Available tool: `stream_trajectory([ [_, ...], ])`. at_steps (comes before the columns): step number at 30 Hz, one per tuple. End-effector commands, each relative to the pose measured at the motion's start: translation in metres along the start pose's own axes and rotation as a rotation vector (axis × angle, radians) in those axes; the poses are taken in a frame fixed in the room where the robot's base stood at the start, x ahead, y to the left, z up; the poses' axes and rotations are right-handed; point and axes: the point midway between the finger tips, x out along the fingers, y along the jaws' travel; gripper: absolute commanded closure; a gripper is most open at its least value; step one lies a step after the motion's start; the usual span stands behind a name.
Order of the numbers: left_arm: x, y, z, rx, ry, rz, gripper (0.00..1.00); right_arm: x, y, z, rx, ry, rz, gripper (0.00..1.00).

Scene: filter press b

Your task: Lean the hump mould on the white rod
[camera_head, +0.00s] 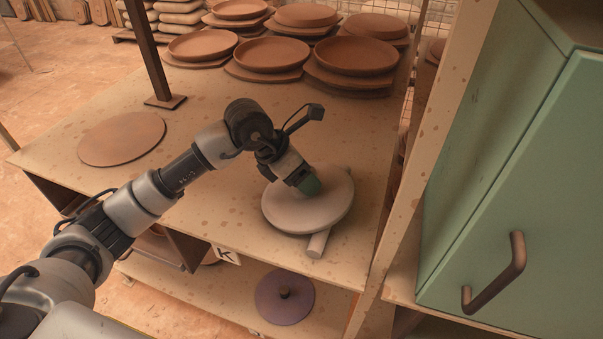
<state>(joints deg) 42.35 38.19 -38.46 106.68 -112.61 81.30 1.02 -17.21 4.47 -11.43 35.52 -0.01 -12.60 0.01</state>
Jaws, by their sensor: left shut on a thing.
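The hump mould (328,212) is a pale round disc on the tabletop, right of centre. The white rod (318,244) sticks out from under its near edge, and a bit of it seems to show at the far right edge; its middle is hidden. The mould lies over the rod and looks slightly tilted. My left gripper (309,185) reaches down onto the top of the mould, shut on it; the fingers and a dark green part there are hard to tell apart. My right gripper is not in view.
Clay dishes (271,56) stand stacked along the table's back. A flat round board (122,138) lies at left near a dark post (149,50). A green cabinet (510,170) with a handle blocks the right. A purple lid (285,297) sits on the lower shelf.

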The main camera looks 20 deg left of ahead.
Motion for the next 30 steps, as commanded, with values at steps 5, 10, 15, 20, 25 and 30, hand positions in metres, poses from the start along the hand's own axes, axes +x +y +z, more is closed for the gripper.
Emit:
stream_trajectory([
  [5, 0.004, -0.001, -0.004, -0.001, 0.013, -0.004, 0.14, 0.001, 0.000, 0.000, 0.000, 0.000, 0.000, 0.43],
  [10, 0.003, -0.001, -0.003, -0.001, 0.010, -0.004, 0.05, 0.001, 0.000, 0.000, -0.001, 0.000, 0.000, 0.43],
  [15, 0.003, 0.000, -0.004, -0.002, 0.013, -0.004, 0.05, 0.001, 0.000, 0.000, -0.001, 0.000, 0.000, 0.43],
  [20, -0.014, 0.001, -0.003, -0.001, 0.008, 0.000, 0.05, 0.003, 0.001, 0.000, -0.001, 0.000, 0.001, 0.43],
  [25, -0.048, 0.001, -0.002, 0.000, 0.007, 0.001, 0.05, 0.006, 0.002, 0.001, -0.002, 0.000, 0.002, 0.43],
  [30, -0.081, 0.001, -0.002, -0.001, 0.008, 0.001, 0.05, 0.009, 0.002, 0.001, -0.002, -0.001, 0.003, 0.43],
])
